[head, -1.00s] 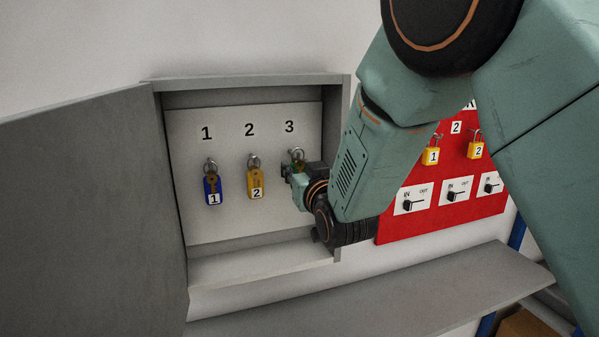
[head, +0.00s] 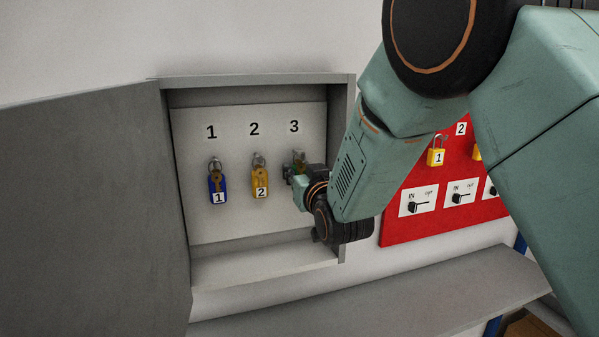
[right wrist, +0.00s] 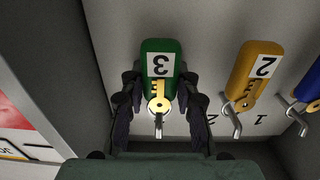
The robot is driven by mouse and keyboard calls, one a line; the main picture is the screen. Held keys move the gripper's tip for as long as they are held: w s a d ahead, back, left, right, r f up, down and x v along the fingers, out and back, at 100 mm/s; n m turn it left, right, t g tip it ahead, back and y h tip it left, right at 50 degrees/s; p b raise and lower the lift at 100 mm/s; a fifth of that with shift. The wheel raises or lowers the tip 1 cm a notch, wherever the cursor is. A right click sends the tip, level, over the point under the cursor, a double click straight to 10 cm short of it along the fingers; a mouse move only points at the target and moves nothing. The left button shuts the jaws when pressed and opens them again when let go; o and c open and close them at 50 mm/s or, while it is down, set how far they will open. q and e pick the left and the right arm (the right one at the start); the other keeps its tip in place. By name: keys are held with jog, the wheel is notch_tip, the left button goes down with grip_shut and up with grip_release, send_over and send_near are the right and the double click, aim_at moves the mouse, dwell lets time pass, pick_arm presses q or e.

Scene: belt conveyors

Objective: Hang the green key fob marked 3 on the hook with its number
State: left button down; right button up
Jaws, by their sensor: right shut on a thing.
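The green key fob marked 3 (right wrist: 160,62) is between the two fingers of my right gripper (right wrist: 157,100), with a brass key on it. In the head view that gripper (head: 292,174) is inside the grey cabinet, just below the number 3 (head: 294,127). Only a little green of the fob shows there. A metal ring or hook end shows at the key's head in the right wrist view. I cannot tell whether the ring is around hook 3, which is mostly hidden. My left gripper is not in view.
A blue fob (head: 217,184) hangs under 1 and a yellow fob (head: 260,178) under 2. The cabinet door (head: 85,200) stands open at left, its side wall close to my gripper. A red board (head: 440,215) with yellow padlocks is at right, above a grey shelf (head: 400,290).

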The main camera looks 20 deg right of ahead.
jog(key=o, duration=0.9)
jog(key=shift+s+r, duration=0.1)
jog(key=shift+s, duration=0.05)
jog(key=shift+o, duration=1.4)
